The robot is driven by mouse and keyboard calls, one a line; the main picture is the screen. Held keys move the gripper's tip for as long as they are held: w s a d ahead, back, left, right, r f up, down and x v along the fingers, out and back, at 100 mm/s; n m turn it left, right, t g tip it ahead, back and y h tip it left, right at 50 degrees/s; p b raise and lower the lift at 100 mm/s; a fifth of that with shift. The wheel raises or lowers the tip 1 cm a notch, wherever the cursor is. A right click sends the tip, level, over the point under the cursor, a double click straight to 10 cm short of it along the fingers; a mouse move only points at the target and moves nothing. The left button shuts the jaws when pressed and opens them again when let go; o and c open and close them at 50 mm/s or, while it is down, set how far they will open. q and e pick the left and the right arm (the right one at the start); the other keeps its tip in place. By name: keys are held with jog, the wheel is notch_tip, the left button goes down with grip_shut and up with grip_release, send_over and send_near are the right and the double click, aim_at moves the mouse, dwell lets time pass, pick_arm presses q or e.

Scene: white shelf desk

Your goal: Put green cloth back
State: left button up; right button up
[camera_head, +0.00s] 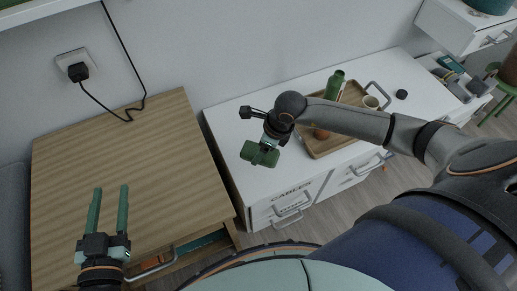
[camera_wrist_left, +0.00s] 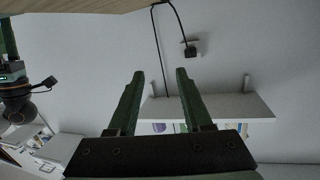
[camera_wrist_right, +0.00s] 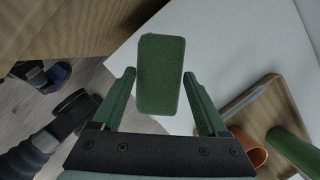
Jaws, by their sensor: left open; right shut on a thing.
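The green cloth (camera_head: 260,153) is a small folded, rounded block. My right gripper (camera_head: 268,146) is shut on it and holds it over the left part of the white cabinet top (camera_head: 235,125). In the right wrist view the cloth (camera_wrist_right: 161,75) shows between the two fingers. My left gripper (camera_head: 110,188) is open and empty, over the front left of the wooden table (camera_head: 130,165). In the left wrist view its two fingers (camera_wrist_left: 160,74) stand apart with nothing between them.
A black plug (camera_head: 78,72) and cable are on the wall. The wooden tabletop is clear.

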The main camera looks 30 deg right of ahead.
jog(key=w+f, duration=0.1)
jog(key=w+d+f+b, duration=0.1)
jog(key=w+f, duration=0.1)
jog(key=shift+d, duration=0.1)
jog(key=w+f, duration=0.1)
jog(key=w+f+b, duration=0.1)
jog(key=shift+d+f, duration=0.3)
jog(key=shift+d, duration=0.1)
jog(key=shift+w+f, duration=0.15)
jog(key=shift+f, duration=0.05)
pick_arm(q)
jog(key=s+d+r+m+t+h+b, duration=0.1)
jog(key=s+r+m+t+h, duration=0.2)
jog(key=r, duration=0.7)
jog(key=s+d+r+m+t+h+b, duration=0.1)
jog(key=s+r+m+t+h, duration=0.2)
jog(key=r+h, duration=0.4)
notch_tip(320, 180, up, 4)
jog(key=s+m, duration=0.1)
jog(key=m, duration=0.1)
jog(key=shift+m+h, duration=0.4)
pick_arm(e)
jog(key=f, duration=0.3)
jog(key=shift+w+d+f, duration=0.15)
jog(key=shift+w+f, duration=0.05)
jog(key=shift+f, duration=0.05)
jog(key=shift+f, duration=0.15)
jog(key=o, duration=1.2)
jog(key=shift+r, duration=0.2)
